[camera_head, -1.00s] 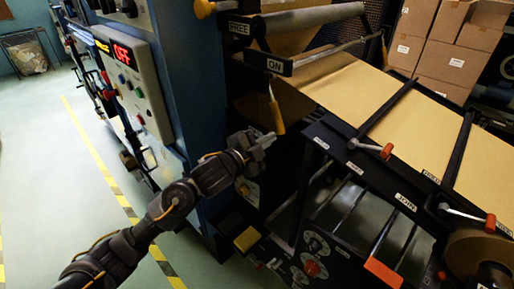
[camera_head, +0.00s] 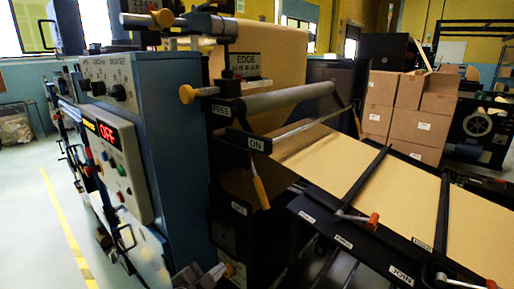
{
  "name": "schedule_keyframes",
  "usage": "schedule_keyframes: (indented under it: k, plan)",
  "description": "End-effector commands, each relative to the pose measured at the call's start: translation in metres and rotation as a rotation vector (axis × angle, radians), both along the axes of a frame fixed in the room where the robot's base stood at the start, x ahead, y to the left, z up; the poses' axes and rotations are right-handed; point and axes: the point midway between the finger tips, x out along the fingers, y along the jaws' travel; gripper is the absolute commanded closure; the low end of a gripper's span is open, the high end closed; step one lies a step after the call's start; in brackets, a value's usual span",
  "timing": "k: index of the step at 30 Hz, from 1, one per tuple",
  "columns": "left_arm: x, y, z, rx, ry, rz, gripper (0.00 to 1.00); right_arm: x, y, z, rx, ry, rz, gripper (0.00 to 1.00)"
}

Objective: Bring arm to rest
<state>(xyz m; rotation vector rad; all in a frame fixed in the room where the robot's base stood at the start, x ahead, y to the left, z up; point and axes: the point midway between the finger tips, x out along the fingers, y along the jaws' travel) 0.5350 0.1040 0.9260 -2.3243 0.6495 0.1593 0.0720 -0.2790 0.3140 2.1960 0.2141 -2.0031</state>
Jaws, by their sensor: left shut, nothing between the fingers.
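My left gripper (camera_head: 201,275) shows only in part at the bottom edge of the head view, in front of the lower part of the blue machine cabinet (camera_head: 173,135). Its light grey fingers are shut and empty, and they appear apart from the machine. The rest of my left arm is below the picture. My right gripper is not in view. The kraft paper web (camera_head: 325,160) runs from under the roller (camera_head: 290,97) down to the right across the dark table.
A lever with a yellow handle (camera_head: 260,192) hangs beside the ON plate. A red OFF display (camera_head: 108,133) is on the cabinet. Cardboard boxes (camera_head: 418,127) stand behind. The floor at left is clear.

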Motion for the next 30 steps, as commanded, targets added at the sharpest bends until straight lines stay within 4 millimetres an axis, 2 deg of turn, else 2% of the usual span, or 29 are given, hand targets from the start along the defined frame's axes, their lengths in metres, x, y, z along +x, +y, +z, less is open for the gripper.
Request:
schedule_keyframes:
  k: [1,3,6,9,15,22,24,30]
  plan:
    - [-0.023,0.015,-0.032,-0.041,0.124,0.075,1.00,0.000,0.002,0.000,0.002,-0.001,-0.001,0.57]
    - [-0.057,0.039,-0.071,-0.087,0.289,0.191,1.00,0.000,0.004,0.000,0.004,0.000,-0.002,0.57]
    - [-0.106,0.069,-0.114,-0.131,0.490,0.336,1.00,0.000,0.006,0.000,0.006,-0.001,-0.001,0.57]
    - [-0.149,0.090,-0.143,-0.156,0.639,0.447,1.00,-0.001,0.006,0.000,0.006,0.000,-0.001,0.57]
    - [-0.220,0.118,-0.176,-0.175,0.854,0.611,1.00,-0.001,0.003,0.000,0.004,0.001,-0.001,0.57]
    - [-0.294,0.141,-0.195,-0.181,1.051,0.773,1.00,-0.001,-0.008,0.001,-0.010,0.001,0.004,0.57]
    - [-0.283,0.140,-0.218,-0.175,1.054,0.767,1.00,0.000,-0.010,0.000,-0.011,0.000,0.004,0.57]
    - [-0.273,0.138,-0.281,-0.161,1.074,0.767,1.00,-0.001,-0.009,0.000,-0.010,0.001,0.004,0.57]
